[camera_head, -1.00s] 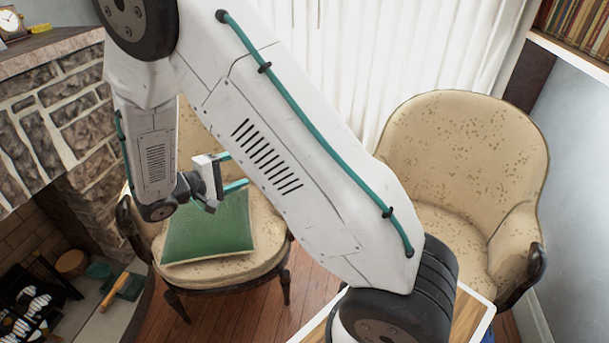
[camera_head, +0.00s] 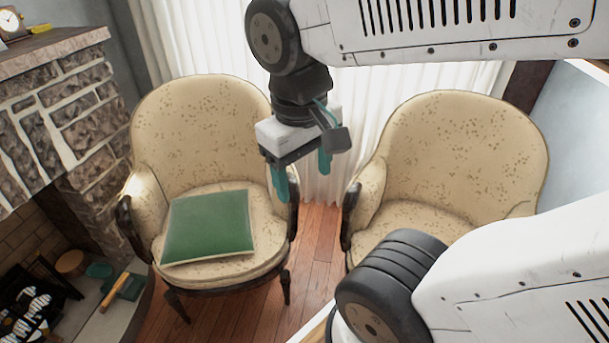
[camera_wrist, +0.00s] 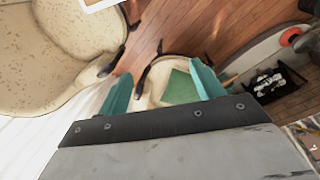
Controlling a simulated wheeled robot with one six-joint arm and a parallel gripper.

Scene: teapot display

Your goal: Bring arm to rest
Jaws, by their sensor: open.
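My gripper (camera_head: 303,178) hangs between the two armchairs in the head view, fingers pointing down. Its two teal fingers are apart and nothing is between them. In the wrist view the open fingers (camera_wrist: 165,85) show at the frame's middle, with the floor and the left chair's green cushion beyond. My arm's white links cross the right side of the head view.
A beige armchair (camera_head: 205,120) with a green cushion (camera_head: 208,227) stands left, another armchair (camera_head: 460,150) right. A stone fireplace (camera_head: 60,110) is at far left. White curtains (camera_head: 200,35) hang behind. Wooden floor (camera_head: 318,235) is clear between the chairs.

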